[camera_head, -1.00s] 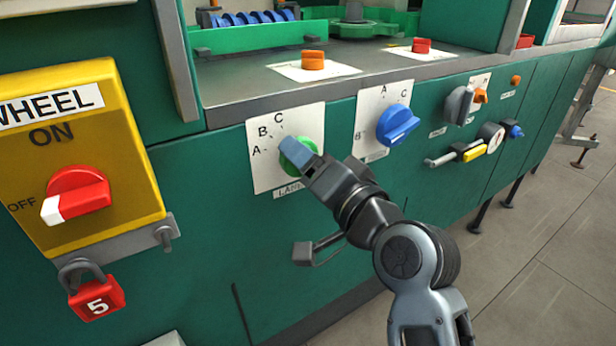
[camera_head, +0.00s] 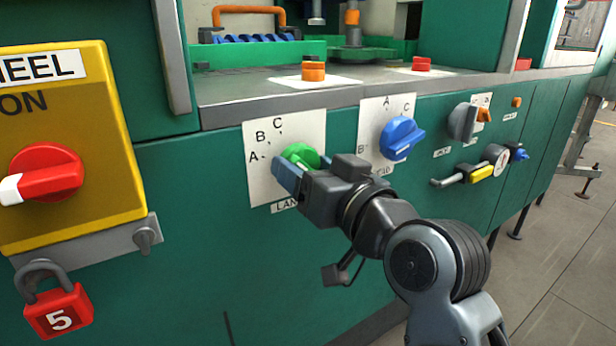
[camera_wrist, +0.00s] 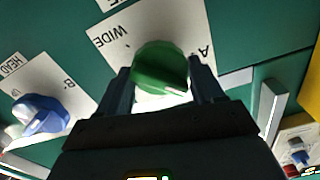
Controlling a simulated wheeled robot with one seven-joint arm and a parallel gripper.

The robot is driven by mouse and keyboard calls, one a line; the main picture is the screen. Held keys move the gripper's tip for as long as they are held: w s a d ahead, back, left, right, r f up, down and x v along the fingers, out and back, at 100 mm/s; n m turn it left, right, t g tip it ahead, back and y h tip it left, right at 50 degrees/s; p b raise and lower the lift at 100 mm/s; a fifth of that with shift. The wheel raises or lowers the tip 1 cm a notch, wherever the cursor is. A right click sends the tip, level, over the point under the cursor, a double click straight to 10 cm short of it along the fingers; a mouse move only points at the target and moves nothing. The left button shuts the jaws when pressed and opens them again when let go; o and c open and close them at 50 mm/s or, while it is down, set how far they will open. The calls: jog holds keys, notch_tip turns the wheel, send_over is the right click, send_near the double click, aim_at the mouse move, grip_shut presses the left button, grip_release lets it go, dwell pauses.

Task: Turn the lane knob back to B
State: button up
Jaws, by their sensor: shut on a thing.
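The green lane knob (camera_head: 303,157) sits on a white plate (camera_head: 262,185) marked A, B and C around its left and upper side. My gripper (camera_head: 300,172) is shut on the knob, with one blue-grey finger along its lower left. The gripper body covers the knob's lower right side and part of the lane label. In the wrist view the green knob (camera_wrist: 160,68) lies between both fingers (camera_wrist: 164,88). Its white mark points to the lower right there, below the letter A. B and C are hidden in that view, so the exact setting cannot be told.
A blue knob (camera_head: 401,138) on its own plate is close to the right of my gripper. A yellow box with a red switch (camera_head: 45,173) and a red padlock (camera_head: 58,310) are at left. Orange (camera_head: 313,72) and red (camera_head: 421,63) knobs stand on the ledge above.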

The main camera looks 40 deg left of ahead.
jog(key=shift+f, duration=0.1)
dwell(0.4)
jog(key=o, duration=1)
jog(key=shift+o, duration=0.2)
jog(key=shift+d, duration=0.1)
jog(key=v, duration=0.7)
jog(key=shift+s+d+p, duration=0.2)
jog(key=shift+d+p, duration=0.05)
jog(key=shift+p, duration=0.1)
jog(key=shift+d, duration=0.1)
